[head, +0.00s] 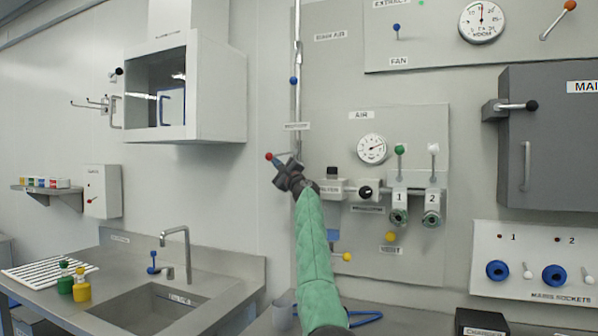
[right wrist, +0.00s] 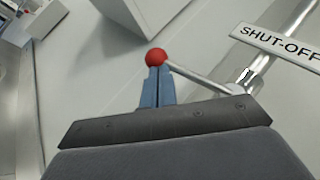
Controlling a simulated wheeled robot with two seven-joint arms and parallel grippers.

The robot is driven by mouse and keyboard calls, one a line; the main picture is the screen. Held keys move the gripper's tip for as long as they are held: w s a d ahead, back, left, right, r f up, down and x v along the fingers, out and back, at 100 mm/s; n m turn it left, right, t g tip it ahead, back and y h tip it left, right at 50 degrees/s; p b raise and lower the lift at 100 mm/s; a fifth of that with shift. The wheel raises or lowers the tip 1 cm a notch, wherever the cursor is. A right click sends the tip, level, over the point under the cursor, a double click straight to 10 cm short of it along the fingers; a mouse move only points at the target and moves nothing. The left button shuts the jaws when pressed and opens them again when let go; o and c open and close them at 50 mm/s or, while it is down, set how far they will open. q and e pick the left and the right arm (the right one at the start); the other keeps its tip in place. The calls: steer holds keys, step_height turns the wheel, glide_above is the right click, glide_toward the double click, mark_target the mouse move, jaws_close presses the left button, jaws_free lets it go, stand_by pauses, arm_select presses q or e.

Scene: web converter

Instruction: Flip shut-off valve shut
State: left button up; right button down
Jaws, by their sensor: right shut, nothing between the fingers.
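The shut-off valve lever is a thin metal rod with a red ball (right wrist: 156,57) at its end; the red ball also shows in the head view (head: 269,156). The rod runs right from the ball to a joint on the vertical metal pipe (right wrist: 268,68), below the SHUT-OFF label (right wrist: 280,45). My right gripper (right wrist: 155,78) is shut, with its blue fingertips right at the red ball and nothing between them. Whether they touch the ball I cannot tell. In the head view my right gripper (head: 280,160) partly hides the lever and pipe. My left gripper is not in view.
The air panel (head: 425,130) with a gauge, knobs and valves 1 and 2 is right of my arm. A white hood (head: 222,110) hangs at the left above a sink (head: 150,308). A grey cabinet (head: 570,150) juts out at the right.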

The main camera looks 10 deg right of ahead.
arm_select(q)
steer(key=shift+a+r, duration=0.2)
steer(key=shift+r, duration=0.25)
arm_select(e)
steer(key=shift+w+a+r, duration=0.15)
steer(key=shift+a+r, duration=0.1)
steer(key=shift+r, duration=0.35)
